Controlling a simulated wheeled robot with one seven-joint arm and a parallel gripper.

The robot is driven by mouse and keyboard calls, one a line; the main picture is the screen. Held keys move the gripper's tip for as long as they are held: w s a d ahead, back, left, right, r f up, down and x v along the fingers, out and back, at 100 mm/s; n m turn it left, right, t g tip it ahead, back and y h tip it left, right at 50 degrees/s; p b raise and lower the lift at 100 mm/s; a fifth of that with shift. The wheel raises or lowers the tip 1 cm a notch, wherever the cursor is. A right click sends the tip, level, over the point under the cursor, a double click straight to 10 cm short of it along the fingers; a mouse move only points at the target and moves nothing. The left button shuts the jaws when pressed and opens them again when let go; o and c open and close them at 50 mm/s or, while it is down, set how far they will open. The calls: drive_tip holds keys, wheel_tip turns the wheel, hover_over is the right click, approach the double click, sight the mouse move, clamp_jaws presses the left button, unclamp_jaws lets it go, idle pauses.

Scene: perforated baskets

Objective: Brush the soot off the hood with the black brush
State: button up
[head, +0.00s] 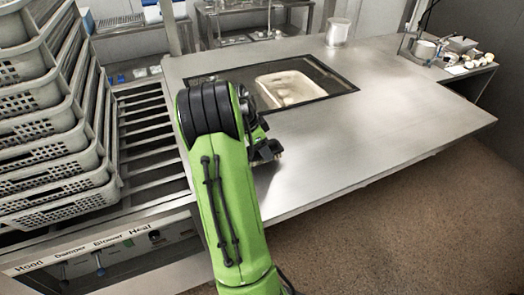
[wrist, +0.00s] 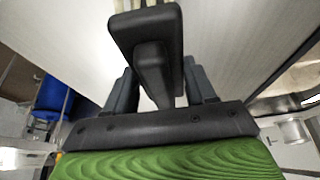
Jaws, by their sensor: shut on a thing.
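My gripper (head: 264,150) is at the end of my green arm, low over the near left part of a broad steel surface (head: 390,130). It is partly hidden behind the arm in the head view. In the wrist view my gripper (wrist: 158,80) is shut on the black brush (wrist: 146,28), whose dark body lies between the fingers. Pale bristles show at the brush's far end, at the top edge. Whether they touch the steel is not clear. The steel surface appears to be the hood; I cannot make out soot on it.
A dark-framed opening (head: 335,75) in the steel shows a pale tray (head: 290,87). Stacked grey perforated baskets (head: 55,140) stand on a roller rack (head: 145,135) at left. A steel pot (head: 338,32) stands at the back. The steel's right part is clear.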

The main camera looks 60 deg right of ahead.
drive_tip(key=shift+s+a+r+p, duration=0.15)
drive_tip(key=shift+r+p, duration=0.1)
drive_tip(key=shift+r, duration=0.3)
drive_tip(key=shift+s+a+r+p, duration=0.15)
drive_tip(key=shift+r+p, duration=0.1)
drive_tip(key=shift+r, duration=0.3)
drive_tip(key=shift+w+d+r+p, duration=0.2)
drive_tip(key=shift+r+p, duration=0.3)
drive_tip(key=shift+r, duration=0.15)
drive_tip(key=shift+r+p, duration=0.8)
drive_tip(key=shift+r, duration=0.5)
drive_tip(key=shift+s, duration=0.15)
